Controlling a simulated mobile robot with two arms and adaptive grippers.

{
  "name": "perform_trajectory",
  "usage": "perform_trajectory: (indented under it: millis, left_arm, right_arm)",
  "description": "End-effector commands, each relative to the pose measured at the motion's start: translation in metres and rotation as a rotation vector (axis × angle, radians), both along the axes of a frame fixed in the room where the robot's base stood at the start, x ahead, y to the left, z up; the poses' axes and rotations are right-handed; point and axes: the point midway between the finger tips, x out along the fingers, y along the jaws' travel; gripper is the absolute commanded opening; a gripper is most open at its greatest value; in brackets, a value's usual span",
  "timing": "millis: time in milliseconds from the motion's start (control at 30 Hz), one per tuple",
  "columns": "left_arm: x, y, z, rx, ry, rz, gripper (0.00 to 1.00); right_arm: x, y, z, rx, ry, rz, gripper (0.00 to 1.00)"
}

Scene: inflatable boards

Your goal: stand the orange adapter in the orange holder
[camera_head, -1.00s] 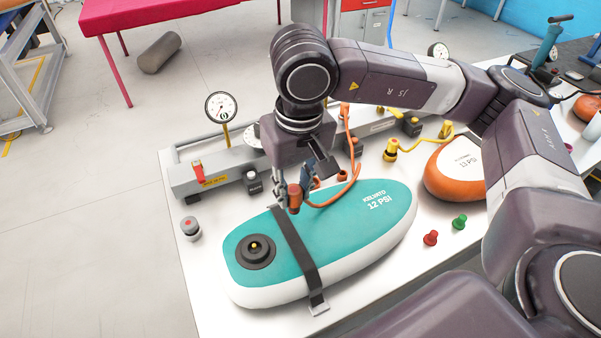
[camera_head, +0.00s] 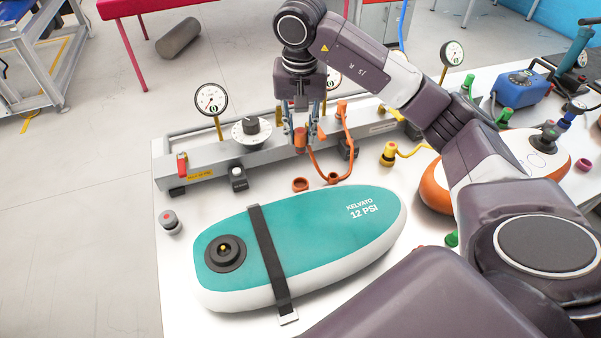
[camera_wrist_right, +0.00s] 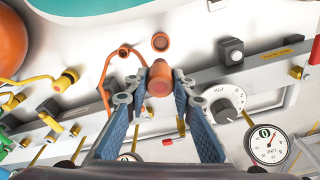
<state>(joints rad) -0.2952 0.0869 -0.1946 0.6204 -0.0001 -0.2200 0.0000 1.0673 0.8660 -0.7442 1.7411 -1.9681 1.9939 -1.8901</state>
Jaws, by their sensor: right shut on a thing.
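In the right wrist view the adapter (camera_wrist_right: 160,79) sits between the blue-grey fingers. The orange holder (camera_head: 300,184) is a small open cup on the white table, just in front of and below the gripper; it looks empty. It also shows in the right wrist view (camera_wrist_right: 160,41), just beyond the adapter and apart from it. My left gripper is not in view.
A teal board (camera_head: 310,235) with a black strap lies in front of the holder. A second small orange piece (camera_head: 333,178) is right of the holder, near the hose. The manifold (camera_head: 215,165) with gauges and a dial (camera_head: 251,130) stands behind. A yellow fitting (camera_head: 389,153) is to the right.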

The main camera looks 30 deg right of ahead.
Motion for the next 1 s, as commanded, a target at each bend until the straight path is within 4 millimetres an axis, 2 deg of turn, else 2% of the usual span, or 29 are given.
perform_trajectory:
  millis: [100,300,567,800,1000]
  left_arm:
    - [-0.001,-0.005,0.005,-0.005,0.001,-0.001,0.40]
    - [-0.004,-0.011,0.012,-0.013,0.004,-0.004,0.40]
    - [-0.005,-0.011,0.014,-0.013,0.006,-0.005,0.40]
    - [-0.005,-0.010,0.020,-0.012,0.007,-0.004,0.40]
    - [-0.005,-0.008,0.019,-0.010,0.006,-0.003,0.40]
  right_arm:
    - [-0.002,0.000,-0.030,0.000,0.007,0.001,0.01]
    - [-0.002,0.000,-0.073,-0.001,0.004,0.002,0.01]
    - [-0.001,0.001,-0.094,0.000,0.000,0.001,0.01]
    - [-0.001,0.000,-0.124,0.000,0.000,0.001,0.01]
    - [0.000,0.000,-0.126,0.000,-0.002,0.001,0.01]
